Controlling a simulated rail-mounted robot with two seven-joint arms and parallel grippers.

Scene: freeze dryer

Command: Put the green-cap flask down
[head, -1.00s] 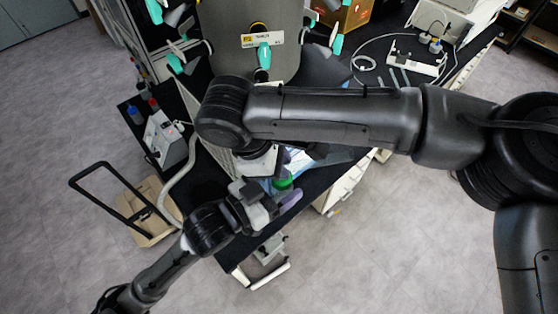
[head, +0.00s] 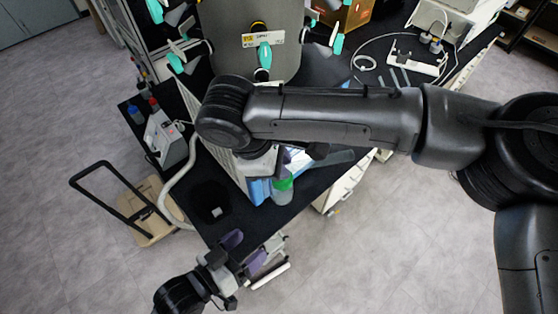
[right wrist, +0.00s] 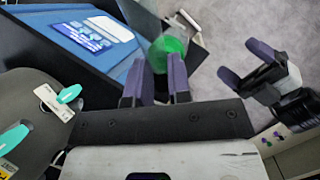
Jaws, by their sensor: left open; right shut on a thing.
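The green-cap flask (head: 283,190) is near the front edge of the black bench, beside the blue front panel. My right gripper (right wrist: 157,62) is shut on it; in the right wrist view the green cap (right wrist: 170,46) shows at the fingertips. The flask's clear body is faint there, and I cannot tell whether it touches anything below. In the head view my right arm hides most of that gripper. My left gripper (head: 244,250) is open and empty, apart from the flask, below the bench edge in the head view. It also shows at right in the right wrist view (right wrist: 245,64).
The blue panel with a lit screen (right wrist: 85,36) is left of the flask. A dark round container (head: 208,197) stands on the bench to the left, near a pale hose (head: 180,182). The grey drum (head: 255,40) with teal valves is behind. A cart (head: 125,205) stands at left.

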